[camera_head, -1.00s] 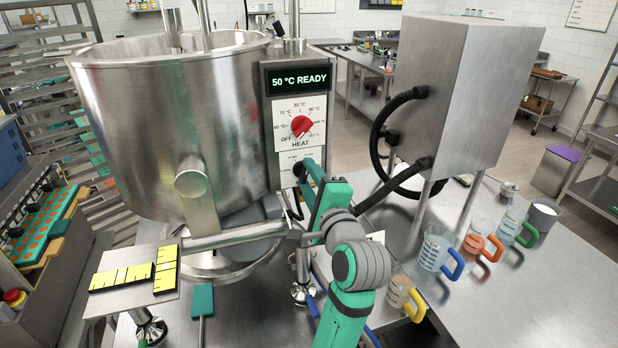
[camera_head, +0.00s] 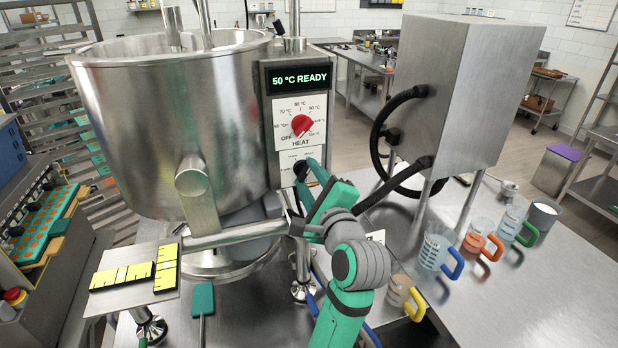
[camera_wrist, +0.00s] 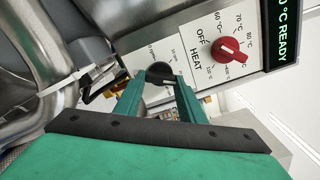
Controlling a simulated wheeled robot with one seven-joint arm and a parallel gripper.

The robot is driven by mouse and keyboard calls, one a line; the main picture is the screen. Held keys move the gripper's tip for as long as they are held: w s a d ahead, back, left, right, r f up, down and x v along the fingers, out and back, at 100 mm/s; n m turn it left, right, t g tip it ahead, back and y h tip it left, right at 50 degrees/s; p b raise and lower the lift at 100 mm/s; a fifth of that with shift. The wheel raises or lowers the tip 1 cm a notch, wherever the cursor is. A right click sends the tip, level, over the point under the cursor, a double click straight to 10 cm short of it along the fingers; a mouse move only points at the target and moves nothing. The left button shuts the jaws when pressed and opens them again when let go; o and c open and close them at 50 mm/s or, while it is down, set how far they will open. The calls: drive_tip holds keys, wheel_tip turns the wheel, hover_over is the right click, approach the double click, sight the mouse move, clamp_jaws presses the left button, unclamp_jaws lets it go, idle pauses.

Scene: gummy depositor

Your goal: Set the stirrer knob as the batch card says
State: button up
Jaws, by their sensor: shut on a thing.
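The black stirrer knob (camera_wrist: 158,72) sits on the white lower panel, below the red heat knob, in the wrist view. My gripper (camera_wrist: 160,82) is shut on it, with one green finger on each side. In the head view my gripper (camera_head: 308,172) is at that lower panel (camera_head: 288,158), and the arm hides most of the knob. No batch card can be made out.
The red heat knob (camera_head: 302,125) is just above, under a display (camera_head: 298,78) reading 50 °C READY. The large steel kettle (camera_head: 170,120) stands to the left. Black hoses (camera_head: 395,185) run to a steel box (camera_head: 455,90) on the right. Several beakers (camera_head: 437,250) stand on the table.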

drive_tip(key=o, duration=1)
drive_tip(key=shift+d+f, duration=0.1)
drive_tip(key=shift+d, duration=0.05)
drive_tip(key=shift+o, duration=0.2)
drive_tip(key=v, duration=1)
drive_tip(key=shift+s, duration=0.35)
